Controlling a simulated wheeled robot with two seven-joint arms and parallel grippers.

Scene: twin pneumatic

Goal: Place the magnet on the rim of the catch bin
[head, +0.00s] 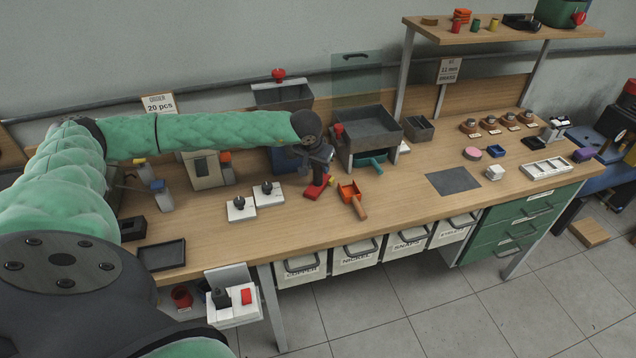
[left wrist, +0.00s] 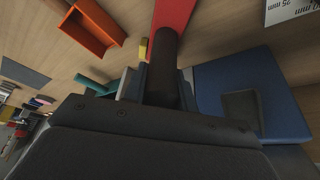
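My left gripper (head: 318,165) is above the middle of the bench. In the left wrist view its fingers (left wrist: 160,90) are closed on both sides of the dark upright handle of a red piece (left wrist: 172,14), which I take to be the magnet. In the head view the red magnet (head: 317,187) is just below the fingers, at or close to the bench top; I cannot tell if it touches. A large open grey bin (head: 372,128) stands right of it, probably the catch bin; no label on it is readable. My right gripper is not in view.
An orange scoop (head: 352,197) lies right of the magnet, and a teal scoop (head: 371,163) sits at the grey bin's foot. A blue box (left wrist: 240,85) is close beside the gripper. White plates with black knobs (head: 268,194) stand left.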

